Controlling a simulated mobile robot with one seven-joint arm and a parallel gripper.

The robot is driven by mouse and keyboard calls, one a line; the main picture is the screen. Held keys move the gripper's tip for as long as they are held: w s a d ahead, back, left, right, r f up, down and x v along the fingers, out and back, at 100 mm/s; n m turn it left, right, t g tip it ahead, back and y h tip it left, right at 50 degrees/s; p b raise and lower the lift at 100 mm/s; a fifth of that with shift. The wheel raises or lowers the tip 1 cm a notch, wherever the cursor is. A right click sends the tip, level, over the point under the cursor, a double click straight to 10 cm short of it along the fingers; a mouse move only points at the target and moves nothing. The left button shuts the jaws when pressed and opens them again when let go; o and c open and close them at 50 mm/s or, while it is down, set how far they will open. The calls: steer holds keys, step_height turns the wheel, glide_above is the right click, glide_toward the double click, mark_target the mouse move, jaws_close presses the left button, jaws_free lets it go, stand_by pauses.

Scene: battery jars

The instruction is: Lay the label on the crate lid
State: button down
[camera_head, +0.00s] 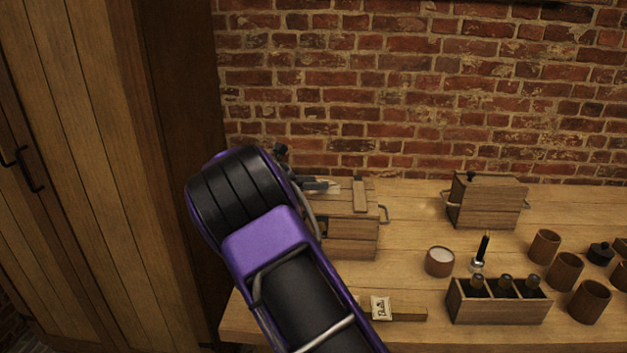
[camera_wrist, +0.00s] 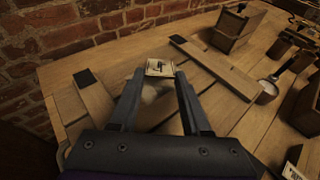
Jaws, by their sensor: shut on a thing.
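My gripper (camera_head: 326,185) is over the wooden crate at the left of the bench in the head view. In the wrist view my gripper (camera_wrist: 159,78) has its fingers shut on a small cream label (camera_wrist: 160,68) with dark print, held at the fingertips. The planked crate lid (camera_wrist: 185,77) lies beneath, with one batten on each side of the label. The lid (camera_head: 345,206) also shows in the head view, partly hidden by my arm. I cannot tell whether the label touches the lid.
Another printed card (camera_head: 380,308) lies by a wooden strip at the bench's front. A lidded wooden box (camera_head: 486,201), a cup of white stuff (camera_head: 439,261), a divided rack (camera_head: 498,303) and several wooden cups (camera_head: 565,271) stand to the right. A brick wall (camera_head: 420,90) is behind.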

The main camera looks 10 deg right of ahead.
steer(key=shift+f, duration=0.15)
steer(key=shift+c, duration=1.4)
jaws_free()
